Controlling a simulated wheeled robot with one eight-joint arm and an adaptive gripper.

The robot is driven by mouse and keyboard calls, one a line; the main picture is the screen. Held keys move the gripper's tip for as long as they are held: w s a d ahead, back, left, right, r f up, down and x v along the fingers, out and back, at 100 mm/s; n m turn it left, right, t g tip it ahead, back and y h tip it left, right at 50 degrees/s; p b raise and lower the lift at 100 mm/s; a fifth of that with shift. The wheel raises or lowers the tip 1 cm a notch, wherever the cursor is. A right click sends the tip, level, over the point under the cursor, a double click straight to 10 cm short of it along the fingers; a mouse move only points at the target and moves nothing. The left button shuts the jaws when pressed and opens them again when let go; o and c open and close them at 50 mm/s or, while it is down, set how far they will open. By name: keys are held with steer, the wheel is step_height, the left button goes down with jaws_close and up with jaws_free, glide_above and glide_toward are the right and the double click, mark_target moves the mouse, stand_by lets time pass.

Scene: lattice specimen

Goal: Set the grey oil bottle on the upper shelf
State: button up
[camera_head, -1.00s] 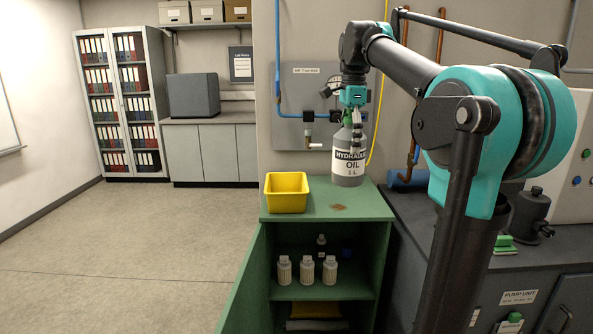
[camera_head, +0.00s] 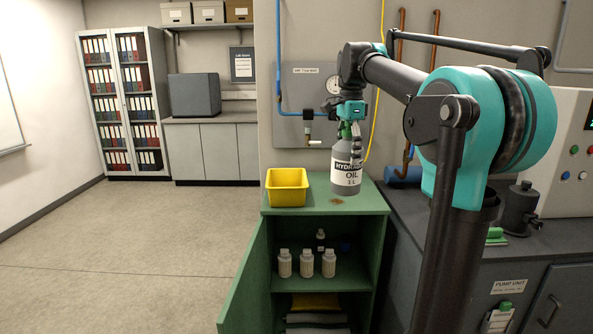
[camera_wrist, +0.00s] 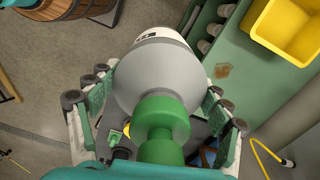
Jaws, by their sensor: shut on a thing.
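The grey oil bottle (camera_head: 346,174) has a white label reading HYDRAULIC OIL 1 L and a green cap. My gripper (camera_head: 352,140) is shut on it near its top and holds it upright, in front of the green cabinet's top. In the wrist view the bottle (camera_wrist: 165,75) sits between both fingers of my gripper (camera_wrist: 160,105). The green cabinet stands open, and its upper shelf (camera_head: 345,283) holds several small bottles. Three white bottles (camera_head: 306,264) stand in a front row on it, with a darker one (camera_head: 320,240) behind.
A yellow bin (camera_head: 287,188) sits on the left of the cabinet top, beside a brown stain (camera_head: 342,201). The cabinet door (camera_head: 243,280) stands open to the left. The right part of the upper shelf looks clear. A dark pump bench (camera_head: 540,240) stands at the right.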

steer(key=w+d+f+n, duration=0.1)
steer(key=w+f+n, duration=0.3)
steer(key=f, duration=0.9)
steer(key=w+d+f+n, duration=0.1)
steer(key=w+f+n, duration=0.3)
steer(key=f, duration=0.9)
steer(key=s+d+f+n, duration=0.1)
steer(key=s+f+n, duration=0.2)
steer(key=f, duration=0.7)
steer(key=s+d+f+n, duration=0.1)
steer(key=s+f+n, duration=0.2)
steer(key=f, duration=0.8)
steer(key=shift+s+f+n, duration=0.2)
steer(key=shift+s+n, duration=0.15)
steer(key=shift+n, duration=0.45)
